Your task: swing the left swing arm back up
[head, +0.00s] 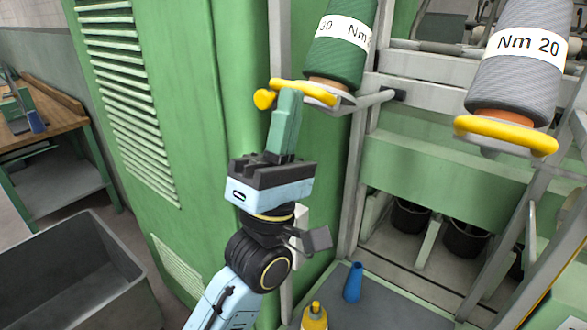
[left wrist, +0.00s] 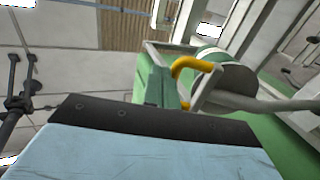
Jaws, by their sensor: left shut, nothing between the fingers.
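The left swing arm (head: 366,101) is a grey bracket with a yellow curved handle (head: 305,90) ending in a yellow knob (head: 264,99). A green bobbin (head: 338,60) with a white "Nm" band sits on it. My left gripper (head: 289,95) is shut and empty, its green fingers upright at the handle, overlapping it in the head view; I cannot tell whether they touch. In the left wrist view the fingers (left wrist: 158,80) are beside the yellow handle (left wrist: 190,66). The right swing arm has a yellow handle (head: 505,136) and a grey bobbin (head: 522,80) marked "Nm 20". My right gripper is out of view.
A green cabinet (head: 195,120) with vents stands close behind my left arm. A dark grey bin (head: 75,265) and a workbench (head: 45,120) are at left.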

